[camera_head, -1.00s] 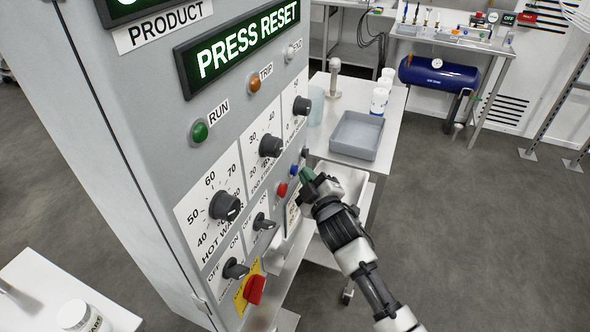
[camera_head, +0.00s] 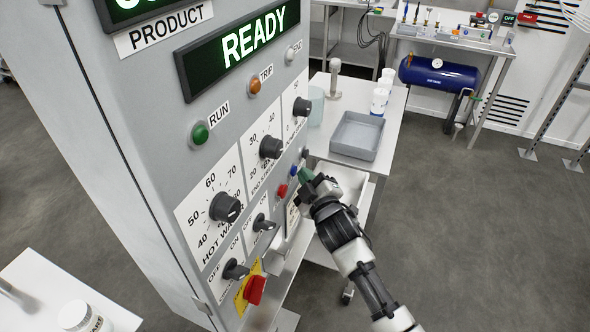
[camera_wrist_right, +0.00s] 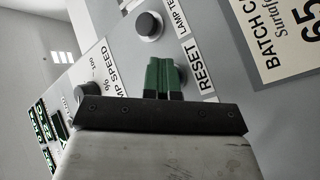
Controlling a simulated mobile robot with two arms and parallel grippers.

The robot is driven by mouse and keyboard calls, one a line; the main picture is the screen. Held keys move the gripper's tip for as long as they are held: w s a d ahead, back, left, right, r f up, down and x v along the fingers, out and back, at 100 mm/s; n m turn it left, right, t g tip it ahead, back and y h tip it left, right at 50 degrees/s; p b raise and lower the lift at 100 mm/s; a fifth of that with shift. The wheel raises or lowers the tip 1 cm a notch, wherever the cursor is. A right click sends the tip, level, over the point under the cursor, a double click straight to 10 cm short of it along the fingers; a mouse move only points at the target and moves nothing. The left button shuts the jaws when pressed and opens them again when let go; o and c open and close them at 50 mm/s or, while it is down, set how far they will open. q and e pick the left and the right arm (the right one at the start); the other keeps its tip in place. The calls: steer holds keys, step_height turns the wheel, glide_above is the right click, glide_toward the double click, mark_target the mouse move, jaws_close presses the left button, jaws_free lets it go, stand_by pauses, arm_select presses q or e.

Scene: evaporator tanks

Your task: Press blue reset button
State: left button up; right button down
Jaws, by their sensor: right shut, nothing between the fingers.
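The blue reset button (camera_head: 293,171) is on the front of the grey control cabinet (camera_head: 120,120), above a red button (camera_head: 282,190). My right gripper (camera_head: 305,174) is shut and empty, with its green fingertips close beside the blue button. In the right wrist view the shut green fingers (camera_wrist_right: 163,76) point at the panel beside the RESET label (camera_wrist_right: 199,68) and hide the button. I cannot tell whether they touch it. The cabinet display (camera_head: 240,48) reads READY. My left gripper is not in view.
Dark knobs (camera_head: 271,147) and switches stick out of the panel, with a red rotary switch (camera_head: 255,290) low down. The floor to the right is open.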

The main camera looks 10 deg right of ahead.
steer(key=shift+s, duration=0.1)
steer(key=s+d+p, duration=0.1)
steer(key=s+d, duration=0.1)
steer(key=d, duration=0.1)
steer(key=s+d+p, duration=0.1)
steer(key=d, duration=0.1)
steer(key=shift+s+p, duration=0.15)
steer(key=shift+p, duration=0.2)
stand_by(0.6)
